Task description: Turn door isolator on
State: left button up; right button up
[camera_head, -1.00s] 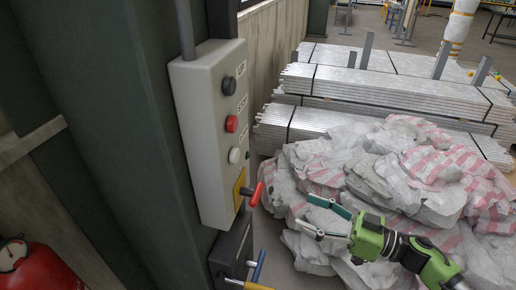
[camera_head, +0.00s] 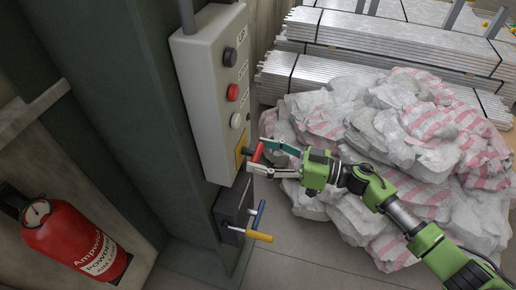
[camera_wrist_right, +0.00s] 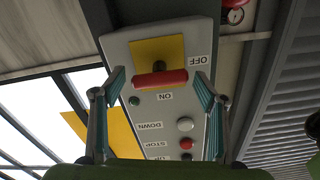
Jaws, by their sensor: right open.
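The door isolator is a red handle (camera_head: 258,152) on a yellow plate (camera_head: 240,150), low on the pale grey control box (camera_head: 212,95). In the right wrist view the box appears upside down; the red handle (camera_wrist_right: 160,79) lies crosswise, with the "ON" label (camera_wrist_right: 165,97) just below it and the "OFF" label (camera_wrist_right: 200,60) to its right. My right gripper (camera_head: 257,157) is open, with its fingers on either side of the handle. In the wrist view, the right gripper's fingers (camera_wrist_right: 160,85) show gaps to the handle on both sides. My left gripper is out of view.
A black box with blue and yellow handles (camera_head: 237,212) sits below the control box. White bags (camera_head: 400,140) are heaped at the right, before stacked metal planks (camera_head: 340,80). A red fire extinguisher (camera_head: 75,240) is at lower left. Some floor (camera_head: 310,262) is clear.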

jog(key=shift+w+a, duration=0.25)
jog(key=shift+a, duration=0.35)
jog(key=c, duration=1.1)
